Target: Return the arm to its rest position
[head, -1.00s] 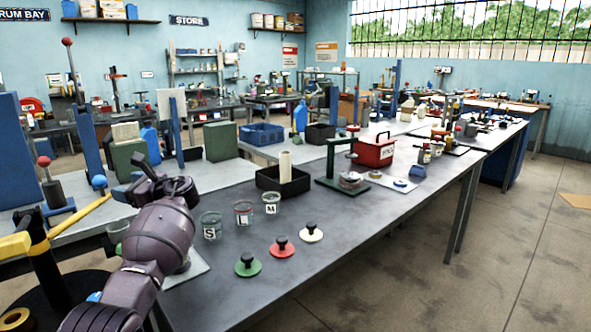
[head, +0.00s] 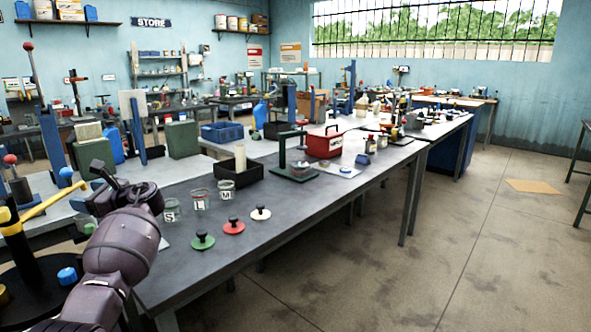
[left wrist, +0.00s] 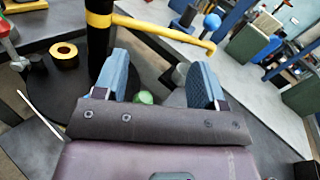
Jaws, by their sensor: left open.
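My left arm (head: 128,245) comes in from the lower left in the head view. My left gripper (head: 98,178) is at its upper end, above the left part of the grey workbench (head: 262,232). It is left of the jars and lids on that bench. In the left wrist view my left gripper (left wrist: 158,64) shows two blue finger pads well apart with nothing held between them. Beyond them are a black round base (left wrist: 65,100) and a small green thing (left wrist: 145,98). My right gripper is in neither view.
A black post with a yellow lever (head: 45,207) stands close left of my arm. Three marked glass jars (head: 199,200) and green, red and white knobbed lids (head: 233,227) stand on the bench. A black tray (head: 238,178) and red box (head: 324,144) are behind. Floor at right is open.

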